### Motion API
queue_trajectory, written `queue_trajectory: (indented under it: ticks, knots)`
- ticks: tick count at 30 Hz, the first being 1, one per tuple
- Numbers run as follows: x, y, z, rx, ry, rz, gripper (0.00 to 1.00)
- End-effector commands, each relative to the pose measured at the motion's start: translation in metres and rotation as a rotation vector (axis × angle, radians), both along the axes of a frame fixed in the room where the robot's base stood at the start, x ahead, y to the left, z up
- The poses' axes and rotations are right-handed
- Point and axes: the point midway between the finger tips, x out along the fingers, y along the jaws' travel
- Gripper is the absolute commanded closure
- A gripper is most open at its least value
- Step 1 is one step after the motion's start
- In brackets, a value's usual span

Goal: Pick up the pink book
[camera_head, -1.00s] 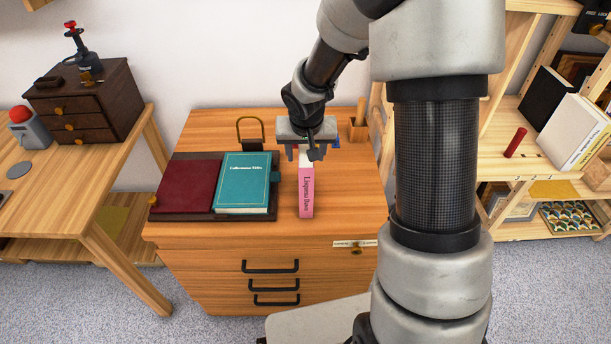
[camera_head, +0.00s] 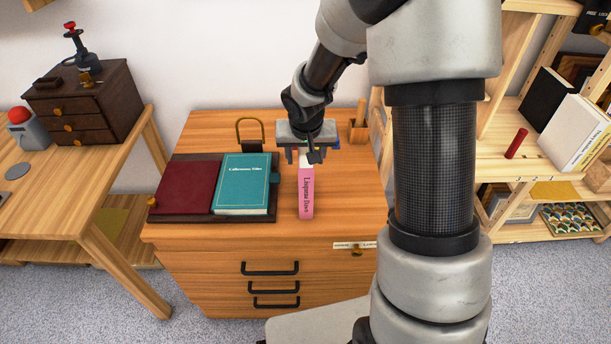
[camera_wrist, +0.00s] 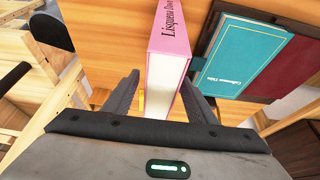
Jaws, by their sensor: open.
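The pink book (camera_head: 306,193) stands upright on the wooden cabinet top, its spine facing the front edge. My gripper (camera_head: 306,157) is above the rear part of the book, fingers pointing down. In the wrist view the pink book (camera_wrist: 170,50) reaches between the two open fingers of my gripper (camera_wrist: 160,98), one on each side. I cannot tell whether either finger touches the book. The book's rear lower part is hidden by the gripper body in the wrist view.
A teal book (camera_head: 243,184) and a dark red book (camera_head: 187,187) lie on a dark tray (camera_head: 240,217) left of the pink book. A wooden pen holder (camera_head: 358,131) stands behind right. The cabinet top (camera_head: 345,195) is clear right of the book.

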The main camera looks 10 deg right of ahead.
Motion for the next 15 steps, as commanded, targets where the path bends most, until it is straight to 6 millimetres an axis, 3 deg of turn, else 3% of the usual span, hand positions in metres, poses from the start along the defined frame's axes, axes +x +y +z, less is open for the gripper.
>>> queue_trajectory:
  ticks: [7, 15]
  knots:
    - [0.0001, -0.0001, 0.0002, 0.000, 0.000, 0.000, 0.48]
    - [0.0000, -0.0002, 0.0001, 0.000, 0.000, 0.000, 0.92]
